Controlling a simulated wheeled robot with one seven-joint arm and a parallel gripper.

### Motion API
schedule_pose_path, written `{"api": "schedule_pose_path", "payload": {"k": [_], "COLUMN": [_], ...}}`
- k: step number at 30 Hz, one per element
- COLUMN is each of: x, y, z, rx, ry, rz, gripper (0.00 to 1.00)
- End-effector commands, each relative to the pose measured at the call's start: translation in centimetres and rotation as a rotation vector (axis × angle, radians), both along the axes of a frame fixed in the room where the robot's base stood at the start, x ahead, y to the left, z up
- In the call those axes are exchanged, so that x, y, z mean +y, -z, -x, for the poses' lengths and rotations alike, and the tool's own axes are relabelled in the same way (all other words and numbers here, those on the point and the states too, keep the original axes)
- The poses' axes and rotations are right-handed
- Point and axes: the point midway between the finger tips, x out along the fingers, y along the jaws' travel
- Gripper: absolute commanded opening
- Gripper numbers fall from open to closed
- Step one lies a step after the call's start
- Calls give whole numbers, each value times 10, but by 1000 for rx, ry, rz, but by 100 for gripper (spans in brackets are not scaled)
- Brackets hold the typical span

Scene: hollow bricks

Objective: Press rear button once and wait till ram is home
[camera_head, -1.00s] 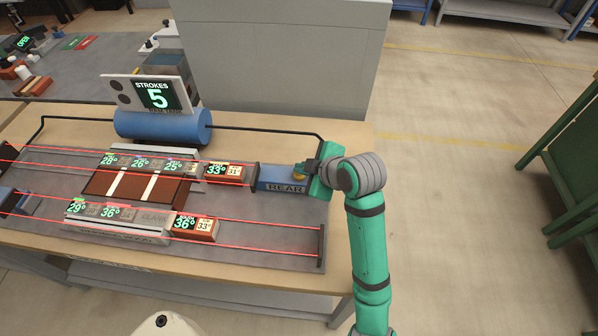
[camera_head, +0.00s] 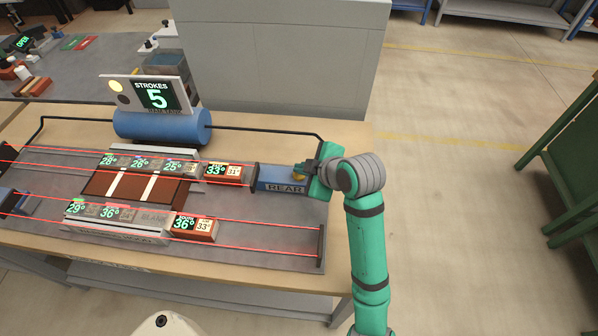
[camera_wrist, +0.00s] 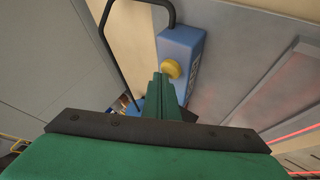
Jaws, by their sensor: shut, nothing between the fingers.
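The blue block marked REAR (camera_head: 283,180) sits at the right end of the back lane. Its yellow button (camera_head: 299,174) is partly hidden by my gripper in the head view. The button (camera_wrist: 172,69) shows on the blue block (camera_wrist: 181,42) in the wrist view. My gripper (camera_wrist: 159,78) is shut and empty, its fingertips right beside the button; I cannot tell whether they touch it. A dark upright plate (camera_head: 256,177) stands at the block's left end, close to the end brick marked 33° (camera_head: 224,174). No extended ram shows there.
The counter panel (camera_head: 150,94) reads STROKES 5 above a blue tank (camera_head: 162,126). Several labelled bricks stand along the back lane and the front lane (camera_head: 270,240). Red lines run along both lanes. A dark hose arcs behind the REAR block.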

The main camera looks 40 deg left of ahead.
Motion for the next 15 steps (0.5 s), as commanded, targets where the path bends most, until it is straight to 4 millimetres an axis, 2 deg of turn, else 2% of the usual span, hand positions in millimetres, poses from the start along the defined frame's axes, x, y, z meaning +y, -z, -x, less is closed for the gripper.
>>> {"api": "schedule_pose_path", "payload": {"k": [7, 15], "x": [0, 0], "y": [-12, -15], "z": [0, 0], "rx": [-1, 0], "ry": [0, -2], "rz": [1, 0], "gripper": [0, 0]}}
